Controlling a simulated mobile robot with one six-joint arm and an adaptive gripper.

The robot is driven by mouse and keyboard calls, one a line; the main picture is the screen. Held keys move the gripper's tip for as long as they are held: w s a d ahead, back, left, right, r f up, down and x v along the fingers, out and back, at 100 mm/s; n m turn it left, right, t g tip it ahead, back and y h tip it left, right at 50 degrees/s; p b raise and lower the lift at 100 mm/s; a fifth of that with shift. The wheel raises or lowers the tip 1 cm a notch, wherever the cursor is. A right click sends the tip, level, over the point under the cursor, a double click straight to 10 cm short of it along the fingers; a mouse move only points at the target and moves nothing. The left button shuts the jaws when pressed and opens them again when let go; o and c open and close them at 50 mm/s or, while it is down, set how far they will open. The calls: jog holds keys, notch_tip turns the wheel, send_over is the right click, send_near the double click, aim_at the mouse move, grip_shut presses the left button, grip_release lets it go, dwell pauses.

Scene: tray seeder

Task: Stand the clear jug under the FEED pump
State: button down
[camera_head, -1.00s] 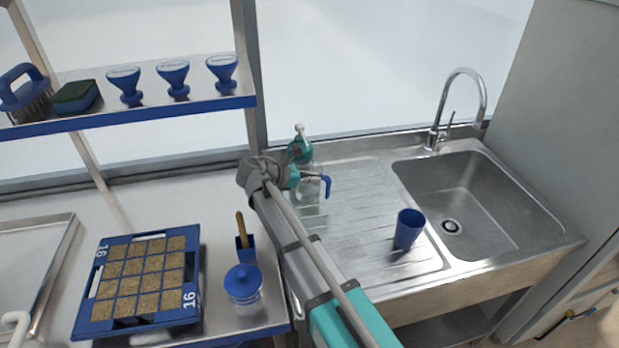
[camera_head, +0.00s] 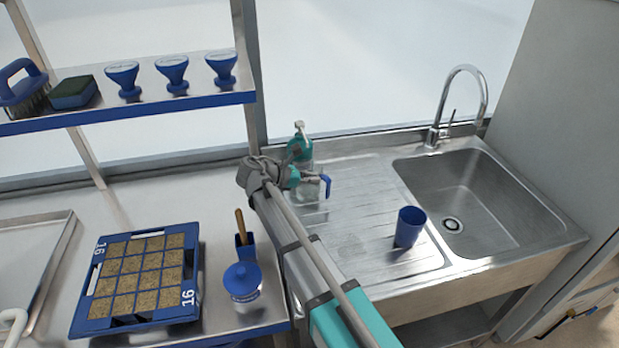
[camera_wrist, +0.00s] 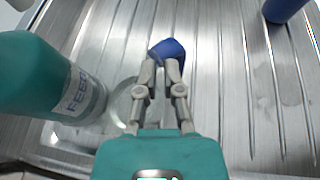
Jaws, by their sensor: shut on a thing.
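The FEED pump bottle (camera_head: 300,148) is teal with a white pump top and stands at the back left of the ribbed steel drainboard. Its FEED label faces up in the wrist view (camera_wrist: 75,92). The clear jug (camera_head: 312,190) is beside the bottle, in front of it, and looks upright; its faint round rim shows close to the bottle in the wrist view (camera_wrist: 122,100). My gripper (camera_head: 322,180) is shut on the jug's blue handle (camera_wrist: 168,50). I cannot tell whether the jug's base touches the drainboard, and the pump spout's place over it is unclear.
A blue cup (camera_head: 409,227) stands on the drainboard near the sink basin (camera_head: 465,190). A tap (camera_head: 460,100) rises behind. On the left bench are a blue seed tray (camera_head: 140,275), a blue-lidded pot (camera_head: 243,282) and a blue holder with a wooden handle (camera_head: 244,245).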

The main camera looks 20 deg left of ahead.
jog(key=c, duration=0.7)
grip_release()
jog(key=shift+w, duration=0.1)
